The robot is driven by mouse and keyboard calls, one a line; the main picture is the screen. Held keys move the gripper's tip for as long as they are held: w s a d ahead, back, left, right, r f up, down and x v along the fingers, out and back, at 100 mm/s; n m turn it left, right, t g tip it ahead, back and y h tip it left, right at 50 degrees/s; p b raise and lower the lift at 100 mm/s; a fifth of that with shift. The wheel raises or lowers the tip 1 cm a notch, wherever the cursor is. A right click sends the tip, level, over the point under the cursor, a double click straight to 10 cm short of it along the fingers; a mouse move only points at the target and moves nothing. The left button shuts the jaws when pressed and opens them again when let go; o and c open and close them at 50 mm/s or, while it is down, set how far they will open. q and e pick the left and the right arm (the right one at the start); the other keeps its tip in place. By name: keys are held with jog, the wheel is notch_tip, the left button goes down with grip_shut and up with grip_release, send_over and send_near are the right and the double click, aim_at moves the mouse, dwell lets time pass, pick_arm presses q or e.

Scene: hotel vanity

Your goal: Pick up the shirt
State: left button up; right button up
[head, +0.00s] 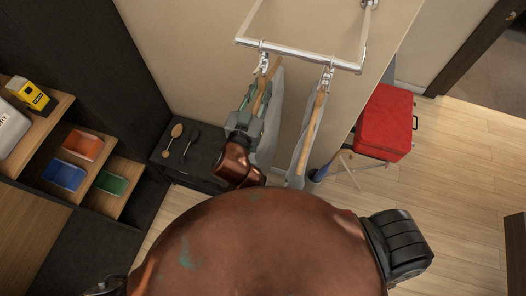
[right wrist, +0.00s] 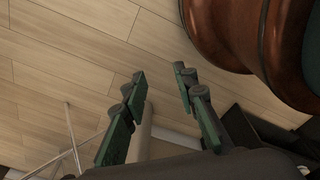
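Two grey shirts hang on wooden hangers from a metal rail (head: 300,56) in the head view. The left shirt (head: 271,122) hangs under its hanger (head: 266,88). The right shirt (head: 304,125) hangs under a second hanger (head: 311,130). My left gripper (head: 254,92) is right at the left hanger and partly covers the left shirt. Whether its fingers are closed on anything is not clear. My right gripper (right wrist: 160,74) shows in the right wrist view, its green-padded fingers apart, with no shirt between them. It is hidden in the head view.
A red case (head: 386,122) on a folding stand is to the right. Shelves at the left hold an orange tray (head: 83,145), a blue tray (head: 64,175) and a green tray (head: 111,183). Wooden floor is free at the right.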

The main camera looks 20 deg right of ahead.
pick_arm(q)
jog(key=shift+c, duration=0.8)
grip_shut()
pick_arm(e)
jog(key=shift+w+d+r, duration=0.1)
jog(key=shift+w+d, duration=0.15)
jog(key=shift+w, duration=0.5)
pick_arm(q)
jog(key=shift+r, duration=0.1)
pick_arm(e)
jog(key=shift+s+d, duration=0.1)
jog(key=shift+s, duration=0.4)
pick_arm(q)
jog(key=shift+r, duration=0.1)
